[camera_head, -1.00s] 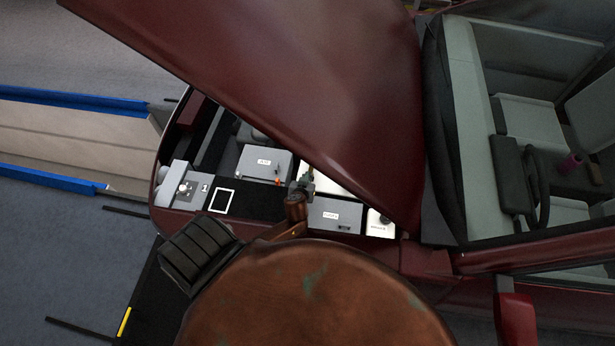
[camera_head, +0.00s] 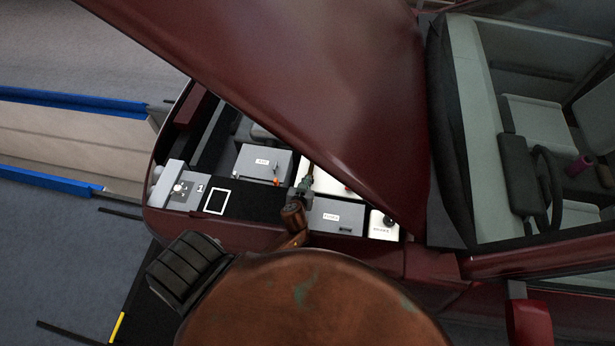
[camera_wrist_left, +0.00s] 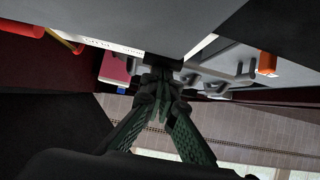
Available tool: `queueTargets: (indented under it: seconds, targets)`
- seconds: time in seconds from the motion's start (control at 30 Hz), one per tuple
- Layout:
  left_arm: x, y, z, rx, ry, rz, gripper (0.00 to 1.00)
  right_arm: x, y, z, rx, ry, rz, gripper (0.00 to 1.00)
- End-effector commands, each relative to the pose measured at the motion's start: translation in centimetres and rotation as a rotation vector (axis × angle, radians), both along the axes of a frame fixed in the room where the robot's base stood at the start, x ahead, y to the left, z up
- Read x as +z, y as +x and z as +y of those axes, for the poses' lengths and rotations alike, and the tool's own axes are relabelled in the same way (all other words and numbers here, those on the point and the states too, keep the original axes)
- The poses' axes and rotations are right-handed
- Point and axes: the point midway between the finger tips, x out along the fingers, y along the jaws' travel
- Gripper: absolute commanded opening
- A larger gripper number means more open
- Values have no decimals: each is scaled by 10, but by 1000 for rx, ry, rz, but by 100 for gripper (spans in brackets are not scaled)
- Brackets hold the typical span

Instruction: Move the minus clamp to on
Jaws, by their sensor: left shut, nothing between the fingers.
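I cannot make out the minus clamp for certain in either view. My left gripper (camera_head: 306,186) is inside the open engine bay, between the upper grey box (camera_head: 262,165) and the lower grey box (camera_head: 324,217). In the left wrist view its green-padded fingers (camera_wrist_left: 162,84) come together, shut and empty. Their tips are at a small black piece (camera_wrist_left: 163,64) under a grey box edge; I cannot tell whether they touch it. An orange part (camera_head: 276,181) is on the upper box and an orange piece also shows in the left wrist view (camera_wrist_left: 267,63). My right gripper is not in view.
The raised dark red hood (camera_head: 330,90) hangs over the bay's upper right. A white box (camera_head: 382,226) stands at the bay's right end, and a grey unit with a knob (camera_head: 180,188) at the left. A red and yellow cable (camera_wrist_left: 62,37) shows in the left wrist view.

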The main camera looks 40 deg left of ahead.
Motion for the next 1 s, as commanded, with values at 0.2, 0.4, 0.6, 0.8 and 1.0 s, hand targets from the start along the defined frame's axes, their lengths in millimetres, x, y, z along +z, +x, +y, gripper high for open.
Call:
queueTargets:
  seconds: [0.2,0.4,0.6,0.8,1.0]
  targets:
    - [13,3,0,-1,-1,-2,0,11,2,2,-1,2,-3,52]
    - [47,10,-1,-6,-2,-4,0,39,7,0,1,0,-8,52]
    - [60,-29,-17,-6,-4,-1,0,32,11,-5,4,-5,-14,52]
    - [78,-58,-29,-5,-3,0,0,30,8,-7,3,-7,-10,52]
    - [87,-70,-35,-8,-1,-1,0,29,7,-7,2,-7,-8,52]
